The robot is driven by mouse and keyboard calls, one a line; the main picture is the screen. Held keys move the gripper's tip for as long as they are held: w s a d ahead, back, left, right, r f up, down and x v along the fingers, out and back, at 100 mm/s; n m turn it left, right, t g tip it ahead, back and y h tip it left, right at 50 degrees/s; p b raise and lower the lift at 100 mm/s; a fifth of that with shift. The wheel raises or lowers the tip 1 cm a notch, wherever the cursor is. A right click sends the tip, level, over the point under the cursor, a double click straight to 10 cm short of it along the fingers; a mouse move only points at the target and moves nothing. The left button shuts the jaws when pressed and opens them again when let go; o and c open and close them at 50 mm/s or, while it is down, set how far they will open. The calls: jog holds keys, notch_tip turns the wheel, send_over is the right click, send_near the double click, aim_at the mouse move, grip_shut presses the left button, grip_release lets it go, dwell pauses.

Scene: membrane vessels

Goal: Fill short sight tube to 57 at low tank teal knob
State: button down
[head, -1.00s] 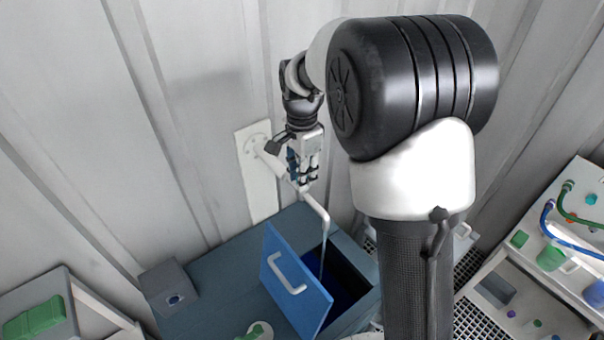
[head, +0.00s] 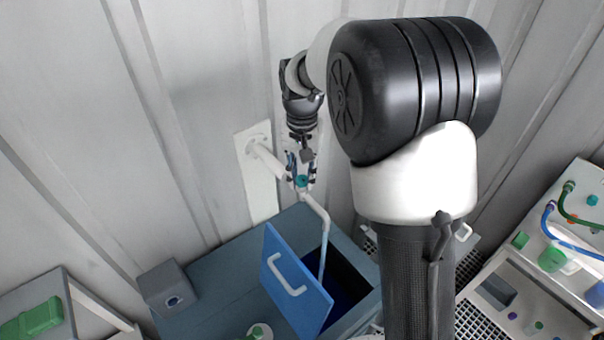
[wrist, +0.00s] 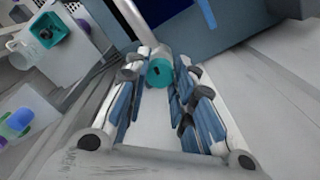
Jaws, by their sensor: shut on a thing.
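A teal knob (head: 302,181) sits on a white tap on the wall, with a bent white spout (head: 318,208). My gripper (head: 301,178) is at the knob. In the wrist view the teal knob (wrist: 160,72) lies between the fingertips of my gripper (wrist: 160,75), which is shut on it. A pale, thin stream (head: 323,258) hangs from the spout into the opening of a blue-grey tank (head: 215,258). I cannot make out a sight tube or its scale in either view.
A blue flap with a white handle (head: 292,283) stands up at the tank's opening. A grey box (head: 167,287) sits on the tank's left. A white panel with hoses (head: 575,225) is at the right. A green object (head: 32,320) is at lower left.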

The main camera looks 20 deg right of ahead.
aim_at(302, 178)
jog(key=shift+n, duration=0.6)
jog(key=c, duration=1.3)
grip_release()
jog(key=shift+c, duration=0.2)
notch_tip(302, 178, up, 12)
